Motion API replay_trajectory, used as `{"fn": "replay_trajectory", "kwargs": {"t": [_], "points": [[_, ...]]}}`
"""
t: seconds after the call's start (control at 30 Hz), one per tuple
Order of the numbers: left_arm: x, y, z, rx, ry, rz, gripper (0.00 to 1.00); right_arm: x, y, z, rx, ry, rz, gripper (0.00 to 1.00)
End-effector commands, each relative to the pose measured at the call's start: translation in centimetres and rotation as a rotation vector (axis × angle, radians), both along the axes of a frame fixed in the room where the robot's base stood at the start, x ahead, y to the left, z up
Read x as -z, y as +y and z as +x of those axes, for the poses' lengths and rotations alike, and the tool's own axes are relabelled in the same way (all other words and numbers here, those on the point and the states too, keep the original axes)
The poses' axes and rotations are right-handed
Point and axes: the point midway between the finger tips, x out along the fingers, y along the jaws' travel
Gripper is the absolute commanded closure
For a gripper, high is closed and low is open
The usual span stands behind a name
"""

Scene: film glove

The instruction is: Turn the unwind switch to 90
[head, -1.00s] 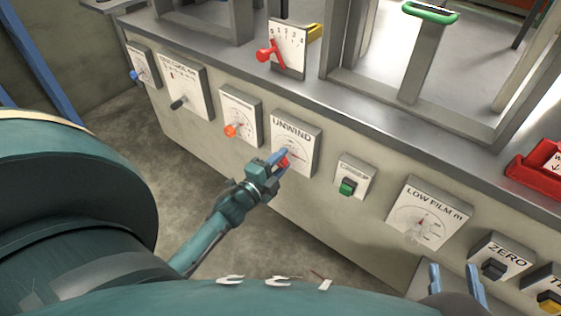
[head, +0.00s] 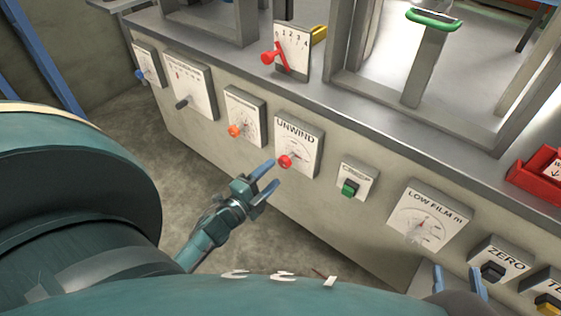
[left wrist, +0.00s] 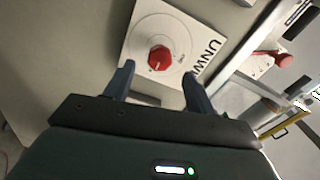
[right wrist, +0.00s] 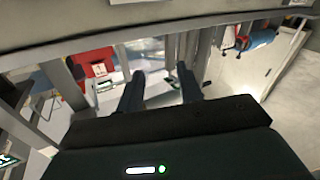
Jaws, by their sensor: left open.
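The unwind switch is a red knob (head: 285,161) on a white dial plate (head: 298,141) marked UNWIND, on the front of the machine. In the left wrist view the red knob (left wrist: 160,58) is fully visible, with small print around it. I cannot read its setting. My left gripper (head: 267,181) is open and empty, a short way in front of the knob and apart from it. In the left wrist view its fingers (left wrist: 158,82) stand on either side below the knob. My right gripper (head: 457,282) is at the bottom right, its fingers apart and empty, also seen in the right wrist view (right wrist: 158,88).
An orange knob (head: 234,130) is left of the unwind plate. A green switch (head: 349,187) and the LOW FILM dial (head: 428,216) are to its right. A red lever (head: 270,57) stands on the ledge above. The floor before the panel is clear.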

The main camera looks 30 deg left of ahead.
Motion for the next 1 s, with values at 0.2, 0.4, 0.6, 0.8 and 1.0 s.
{"fn": "replay_trajectory", "kwargs": {"t": [0.2,0.4,0.6,0.8,1.0], "points": [[-0.1,0.3,-4.6,-0.001,0.003,0.000,0.45,-0.1,-0.3,0.0,0.015,0.061,-0.005,0.64],[-0.1,0.5,-6.6,0.000,-0.001,-0.001,0.45,0.1,-0.4,0.0,0.020,0.087,-0.007,0.64],[0.0,0.5,-7.0,0.000,-0.001,0.000,0.45,0.2,-0.5,0.0,0.020,0.094,-0.009,0.64],[0.0,0.5,-6.9,0.000,-0.001,0.000,0.45,0.2,-0.5,0.0,0.020,0.093,-0.009,0.64],[0.0,0.5,-6.9,0.001,0.000,0.000,0.45,0.2,-0.5,0.0,0.020,0.092,-0.008,0.64]]}}
